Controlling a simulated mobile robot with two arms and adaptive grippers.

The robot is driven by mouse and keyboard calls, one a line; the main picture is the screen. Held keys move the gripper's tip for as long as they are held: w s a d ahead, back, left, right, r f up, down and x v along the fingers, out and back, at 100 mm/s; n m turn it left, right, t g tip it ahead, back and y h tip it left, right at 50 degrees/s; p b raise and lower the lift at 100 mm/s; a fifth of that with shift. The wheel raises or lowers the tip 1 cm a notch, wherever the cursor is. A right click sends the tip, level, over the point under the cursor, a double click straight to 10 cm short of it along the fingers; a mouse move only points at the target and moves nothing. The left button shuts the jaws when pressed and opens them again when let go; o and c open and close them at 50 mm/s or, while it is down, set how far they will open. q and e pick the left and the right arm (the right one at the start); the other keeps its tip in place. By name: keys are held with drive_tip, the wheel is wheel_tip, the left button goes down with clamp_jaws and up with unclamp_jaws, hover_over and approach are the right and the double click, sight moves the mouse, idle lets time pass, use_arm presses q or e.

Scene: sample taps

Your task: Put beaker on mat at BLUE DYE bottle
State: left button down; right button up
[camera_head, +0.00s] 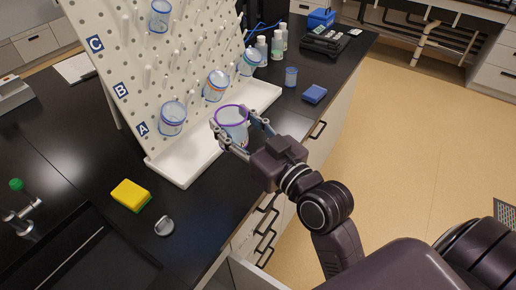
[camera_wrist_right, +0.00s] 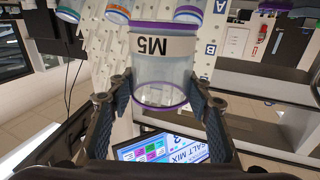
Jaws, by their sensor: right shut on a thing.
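A clear beaker with a purple rim (camera_head: 232,118) is in my right gripper (camera_head: 230,132), in front of the pegboard's lower right part. In the right wrist view this beaker (camera_wrist_right: 163,70) stands between the two fingers (camera_wrist_right: 164,105) and bears the label M5. The fingers are closed against its sides. Several small white bottles (camera_head: 262,51) stand at the back of the counter; their labels are too small to read, so I cannot tell which is BLUE DYE. I cannot make out a mat by them. My left gripper is not in view.
A white pegboard (camera_head: 130,75) marked A, B, C holds several beakers (camera_head: 172,118) above a white drip tray (camera_head: 185,170). A yellow sponge (camera_head: 131,195) lies at front left.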

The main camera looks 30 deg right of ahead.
sight(229, 107)
drive_tip(key=shift+w+r, duration=1.05)
drive_tip(key=shift+r, duration=0.2)
drive_tip(key=shift+w, duration=0.1)
drive_tip(key=shift+f+b, duration=0.3)
drive_tip(key=shift+b, duration=0.3)
wheel_tip(229, 107, down, 5)
drive_tip(key=b, duration=0.3)
drive_tip(key=shift+f+b, duration=0.1)
drive_tip(key=shift+b, duration=0.25)
drive_tip(key=shift+f+b, duration=1.15)
drive_tip(key=shift+f, duration=5.8)
drive_tip(key=shift+f, duration=0.2)
drive_tip(key=o, duration=1.4)
drive_tip(key=shift+c, duration=0.2)
